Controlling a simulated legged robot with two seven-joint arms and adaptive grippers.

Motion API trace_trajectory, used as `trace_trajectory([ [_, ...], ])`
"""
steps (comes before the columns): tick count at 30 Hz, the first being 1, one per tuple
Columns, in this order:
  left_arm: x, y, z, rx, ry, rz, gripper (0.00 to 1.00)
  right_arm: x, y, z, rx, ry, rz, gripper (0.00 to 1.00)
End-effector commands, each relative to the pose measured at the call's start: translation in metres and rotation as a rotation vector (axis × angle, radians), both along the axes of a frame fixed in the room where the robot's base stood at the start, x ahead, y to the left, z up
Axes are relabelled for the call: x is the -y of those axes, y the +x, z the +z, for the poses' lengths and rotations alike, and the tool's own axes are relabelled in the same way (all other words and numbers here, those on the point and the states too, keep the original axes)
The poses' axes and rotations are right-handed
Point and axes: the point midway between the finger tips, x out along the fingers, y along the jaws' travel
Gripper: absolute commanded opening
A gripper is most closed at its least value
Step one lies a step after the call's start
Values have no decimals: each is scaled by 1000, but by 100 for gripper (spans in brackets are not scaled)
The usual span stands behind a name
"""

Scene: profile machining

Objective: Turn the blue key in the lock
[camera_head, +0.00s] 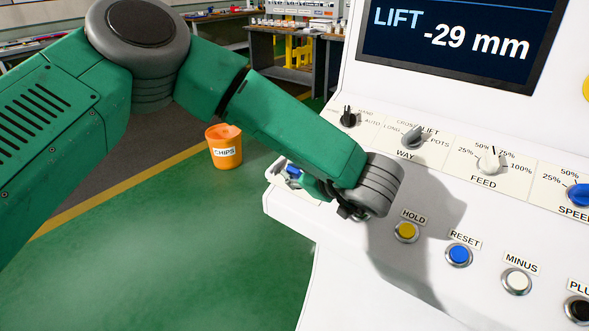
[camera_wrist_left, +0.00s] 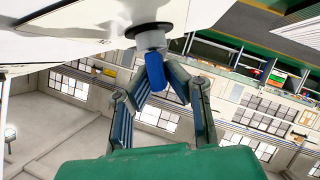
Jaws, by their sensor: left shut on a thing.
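The blue key (camera_wrist_left: 156,72) is in the left wrist view, at the end of a dark and silver round lock (camera_wrist_left: 151,38) on the white machine panel. My left gripper (camera_wrist_left: 161,84) has its fingers closed around the key. In the head view a small piece of the blue key (camera_head: 293,170) shows at the panel's left end. My left gripper (camera_head: 318,186) is beside it, partly hidden by my green forearm and grey wrist. The key's exact turn angle cannot be told. My right gripper is out of view.
The white control panel carries a yellow HOLD button (camera_head: 406,231), a blue RESET button (camera_head: 459,254) and a MINUS button (camera_head: 517,281). A WAY selector (camera_head: 412,136) and FEED knob (camera_head: 489,162) sit above. An orange CHIPS bin (camera_head: 225,148) stands on the green floor.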

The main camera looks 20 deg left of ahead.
Motion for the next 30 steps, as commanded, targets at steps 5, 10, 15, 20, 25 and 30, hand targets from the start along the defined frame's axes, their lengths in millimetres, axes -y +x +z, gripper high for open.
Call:
trace_trajectory([
  [5,0,-2,-3,-12,-7,17,34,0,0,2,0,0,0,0],
  [10,0,-1,-2,-8,-8,17,34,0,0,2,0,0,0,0],
  [15,4,-2,1,-6,-8,16,34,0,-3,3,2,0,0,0],
  [20,21,-14,10,-6,-8,13,34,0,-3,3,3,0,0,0],
  [25,50,-34,25,-6,-6,13,34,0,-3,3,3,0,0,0],
  [30,74,-50,37,-7,-7,15,34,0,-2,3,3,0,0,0],
])
